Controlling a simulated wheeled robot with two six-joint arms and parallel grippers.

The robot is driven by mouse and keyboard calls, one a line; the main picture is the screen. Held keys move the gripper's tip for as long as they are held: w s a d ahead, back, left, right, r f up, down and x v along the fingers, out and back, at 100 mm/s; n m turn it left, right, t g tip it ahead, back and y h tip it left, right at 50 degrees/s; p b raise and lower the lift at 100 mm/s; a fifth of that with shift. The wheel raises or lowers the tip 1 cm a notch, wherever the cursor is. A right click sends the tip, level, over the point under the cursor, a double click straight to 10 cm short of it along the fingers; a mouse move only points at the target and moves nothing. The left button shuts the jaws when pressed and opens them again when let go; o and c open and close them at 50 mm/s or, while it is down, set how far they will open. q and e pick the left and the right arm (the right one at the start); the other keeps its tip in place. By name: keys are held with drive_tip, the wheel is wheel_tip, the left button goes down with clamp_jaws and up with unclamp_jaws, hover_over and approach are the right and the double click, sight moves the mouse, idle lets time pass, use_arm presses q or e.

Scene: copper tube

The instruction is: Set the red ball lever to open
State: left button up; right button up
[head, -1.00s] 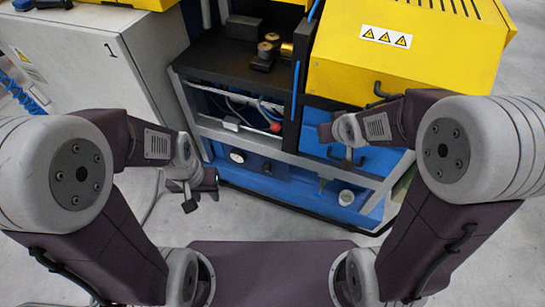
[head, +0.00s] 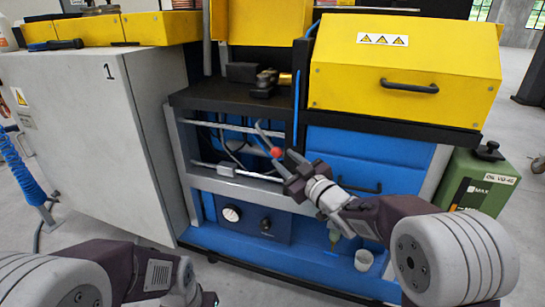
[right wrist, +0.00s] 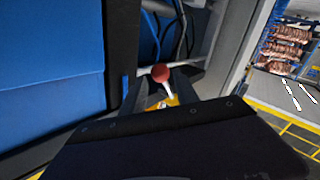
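The red ball (head: 276,152) is the knob of a lever in the open bay of the machine, below the dark shelf. In the right wrist view the red ball (right wrist: 160,73) sits on a pale stem rising from a yellow part. My right gripper (head: 286,172) is just below and beside the ball in the head view. Its fingers look apart, with the ball and stem showing between or just beyond them; contact cannot be made out. My left arm is at the lower left, and its gripper is mostly cut off by the bottom edge.
Rails and hoses fill the bay around the lever. A blue drawer (head: 370,165) with a dark handle is to the right, below a yellow cover (head: 400,65). A grey cabinet (head: 95,140) stands left, a green canister (head: 478,182) right.

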sight(274, 152)
drive_tip(key=b+x, duration=0.1)
drive_tip(key=x, duration=0.5)
drive_tip(key=shift+w+a+f+b, duration=0.2)
drive_tip(key=shift+w+b, duration=0.1)
drive_tip(key=shift+b, duration=0.05)
drive_tip(key=shift+w+a+r, duration=0.1)
drive_tip(key=shift+w+a, duration=0.25)
drive_tip(key=shift+w, duration=0.25)
clamp_jaws()
idle(0.5)
